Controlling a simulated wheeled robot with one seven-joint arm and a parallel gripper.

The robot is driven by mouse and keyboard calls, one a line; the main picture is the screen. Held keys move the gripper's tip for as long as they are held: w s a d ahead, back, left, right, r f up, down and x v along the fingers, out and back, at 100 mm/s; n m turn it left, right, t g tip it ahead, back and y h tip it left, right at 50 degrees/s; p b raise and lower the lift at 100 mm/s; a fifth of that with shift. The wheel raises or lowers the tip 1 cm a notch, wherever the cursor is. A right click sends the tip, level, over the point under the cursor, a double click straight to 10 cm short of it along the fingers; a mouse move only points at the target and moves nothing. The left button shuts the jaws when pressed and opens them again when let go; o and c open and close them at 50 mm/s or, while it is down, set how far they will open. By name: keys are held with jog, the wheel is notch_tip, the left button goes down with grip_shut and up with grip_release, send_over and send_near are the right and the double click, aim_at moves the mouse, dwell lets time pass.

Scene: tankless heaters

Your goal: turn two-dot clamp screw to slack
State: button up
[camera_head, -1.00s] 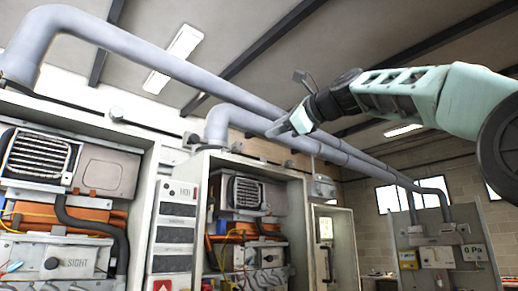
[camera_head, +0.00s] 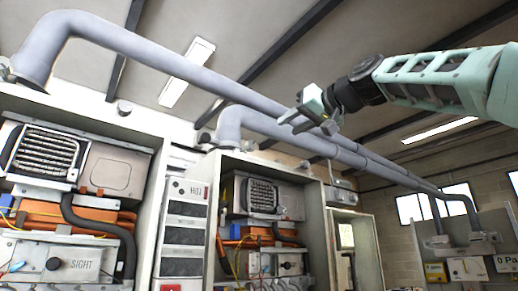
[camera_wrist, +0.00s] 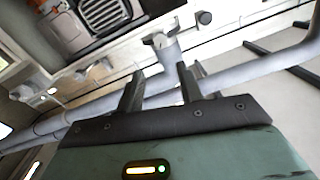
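My gripper (camera_head: 290,120) is raised in front of the grey flue pipes (camera_head: 130,45) in the head view. In the wrist view its two dark fingers (camera_wrist: 160,85) stand apart with nothing held between them. Beyond them a grey pipe end with a clamp-like collar (camera_wrist: 160,41) meets the cabinet top. In the head view a small fitting (camera_head: 205,137) sits beside the foot of the middle pipe, and another (camera_head: 6,72) beside the left pipe. Dot marks are too small to make out, so I cannot tell which clamp has two dots.
Open heater cabinets stand at left (camera_head: 75,115) and centre (camera_head: 270,165), with orange parts and hoses inside. A labelled panel (camera_head: 185,225) stands between them. A grey board (camera_head: 470,235) is at far right. Long pipes run beneath the ceiling behind my arm.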

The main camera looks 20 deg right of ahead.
aim_at(253, 145)
jog(key=p+x, duration=0.8)
jog(key=x, duration=0.7)
jog(key=shift+w+a+r, duration=0.15)
jog(key=shift+w+a, duration=0.05)
jog(key=shift+w+a+p, duration=0.25)
jog(key=shift+w+p, duration=0.05)
jog(key=shift+w, duration=0.4)
jog(key=shift+c, duration=0.4)
